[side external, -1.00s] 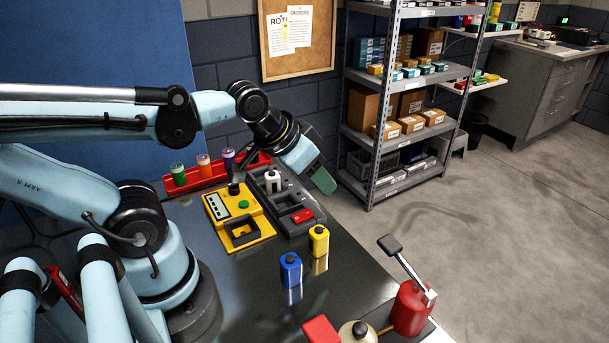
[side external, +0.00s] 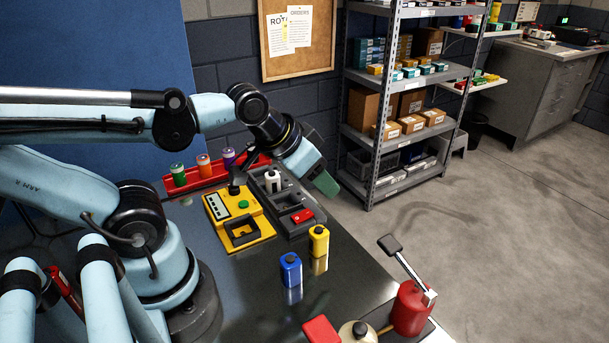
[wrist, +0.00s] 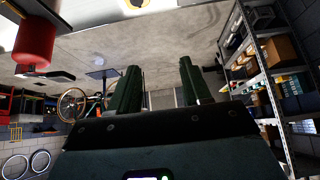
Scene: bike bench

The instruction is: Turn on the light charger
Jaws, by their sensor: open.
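A dark grey unit with several bays (side external: 286,202), which looks like the light charger, lies on the bench with a red switch (side external: 302,216) at its near end. I cannot tell the switch's position. A white-and-black light (side external: 272,181) stands in one of its bays. My gripper (side external: 326,184) is in the air to the right of the unit's far end, angled down and away from it. In the wrist view my gripper (wrist: 158,88) has its two dark green fingers apart with nothing between them. The charger is out of the wrist view.
A yellow device (side external: 234,216) with a green button and a black lever adjoins the unit. A red rack (side external: 208,176) holds several coloured cylinders behind. Blue (side external: 291,270) and yellow (side external: 319,241) bottles stand in front. A red canister (side external: 410,309) stands near the bench edge.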

